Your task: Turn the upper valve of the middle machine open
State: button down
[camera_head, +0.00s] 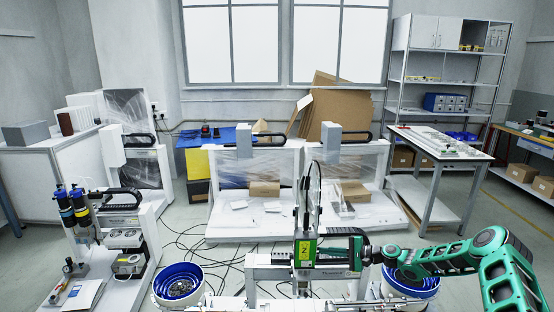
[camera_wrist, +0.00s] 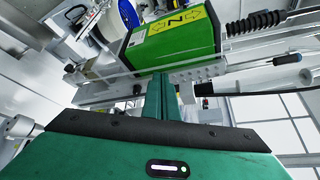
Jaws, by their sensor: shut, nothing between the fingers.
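The middle machine (camera_head: 307,218) stands at the front centre in the head view, with a tall slim upright and a bright green-yellow block marked Z with arrows. That block (camera_wrist: 172,38) fills the upper middle of the wrist view. My gripper (camera_head: 372,255) reaches in from the right, beside the machine's dark horizontal part. In the wrist view my green gripper fingers (camera_wrist: 161,88) are together and empty, just below the block and near a silver bar. I cannot tell whether they touch it. I cannot clearly pick out the upper valve in either view.
Blue-rimmed bowls (camera_head: 178,284) and (camera_head: 412,281) flank the machine's base. Another machine (camera_head: 122,215) stands at the left.

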jog(key=d, duration=0.6)
jog(key=shift+a, duration=0.1)
dwell(0.3)
